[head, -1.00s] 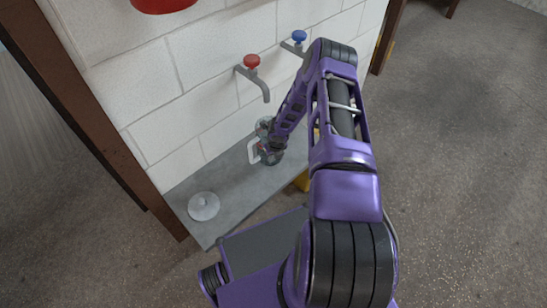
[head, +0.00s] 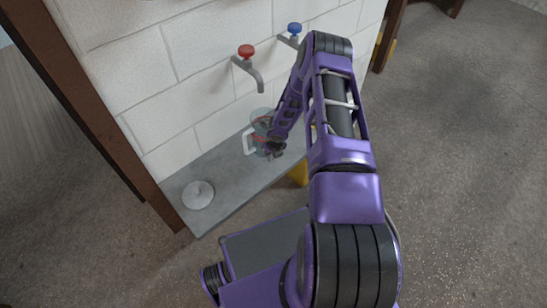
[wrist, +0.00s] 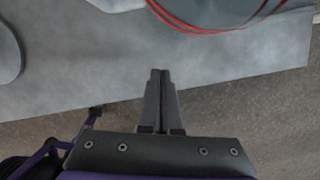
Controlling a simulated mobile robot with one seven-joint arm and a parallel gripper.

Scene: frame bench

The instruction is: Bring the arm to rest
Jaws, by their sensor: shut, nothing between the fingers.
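My gripper (wrist: 160,76) is shut and empty in the wrist view, its two fingertips together over the front edge of the grey shelf (wrist: 80,85). In the head view my gripper (head: 274,152) is small and partly hidden by my own arm, just in front of a clear jug (head: 262,120) with a white handle and red lines. The jug stands on the shelf, and its lower part (wrist: 215,10) shows at the top of the wrist view. A gap shows between the fingertips and the jug.
A round pale lid (head: 198,194) with a knob lies on the shelf's left part. A red-handled tap (head: 247,52) and a blue-handled tap (head: 294,30) stick out from the white block wall. A brown post (head: 90,120) stands at left. Open floor (head: 460,180) lies at right.

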